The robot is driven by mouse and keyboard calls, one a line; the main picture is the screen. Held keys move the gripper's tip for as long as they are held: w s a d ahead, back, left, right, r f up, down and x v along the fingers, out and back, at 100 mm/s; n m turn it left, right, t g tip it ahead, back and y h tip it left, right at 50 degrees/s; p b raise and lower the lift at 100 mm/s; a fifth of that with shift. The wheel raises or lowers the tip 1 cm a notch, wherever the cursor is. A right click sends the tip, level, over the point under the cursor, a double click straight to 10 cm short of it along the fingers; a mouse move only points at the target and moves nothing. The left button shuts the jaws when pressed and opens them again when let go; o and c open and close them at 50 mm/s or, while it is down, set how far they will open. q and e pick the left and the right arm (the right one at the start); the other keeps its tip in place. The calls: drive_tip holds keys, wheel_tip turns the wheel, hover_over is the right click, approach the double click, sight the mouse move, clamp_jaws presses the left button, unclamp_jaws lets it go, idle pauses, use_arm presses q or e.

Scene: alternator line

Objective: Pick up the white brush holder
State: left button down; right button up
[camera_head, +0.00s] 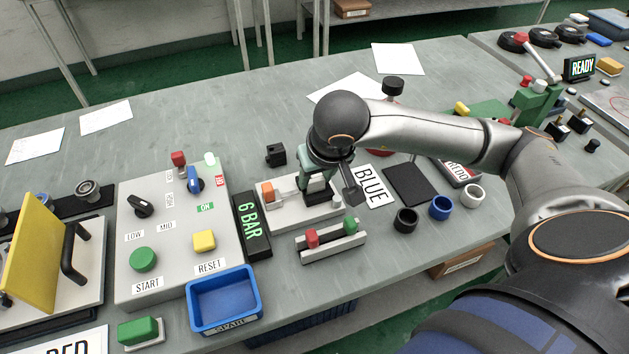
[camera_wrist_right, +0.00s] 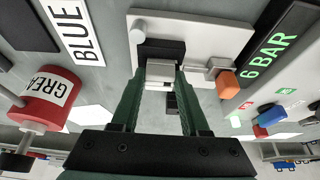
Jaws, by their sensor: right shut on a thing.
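My right gripper (camera_head: 317,190) reaches down over a white fixture plate (camera_head: 280,217) in the head view. In the right wrist view its two green fingers (camera_wrist_right: 160,76) are shut on a small pale block, which I take as the white brush holder (camera_wrist_right: 160,69). The block is between the fingertips, by a dark part of the fixture (camera_wrist_right: 221,38). I cannot tell whether it is seated or slightly raised. In the head view the block is hidden by the gripper. My left gripper is in neither view.
The control panel (camera_head: 172,262) and 6 BAR display (camera_head: 251,226) are left. Black, blue (camera_head: 440,207) and white rings (camera_head: 474,195) stand right. A blue bin (camera_head: 224,300) is front left.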

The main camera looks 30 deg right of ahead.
clamp_jaws()
drive_tip(key=shift+r, duration=0.1)
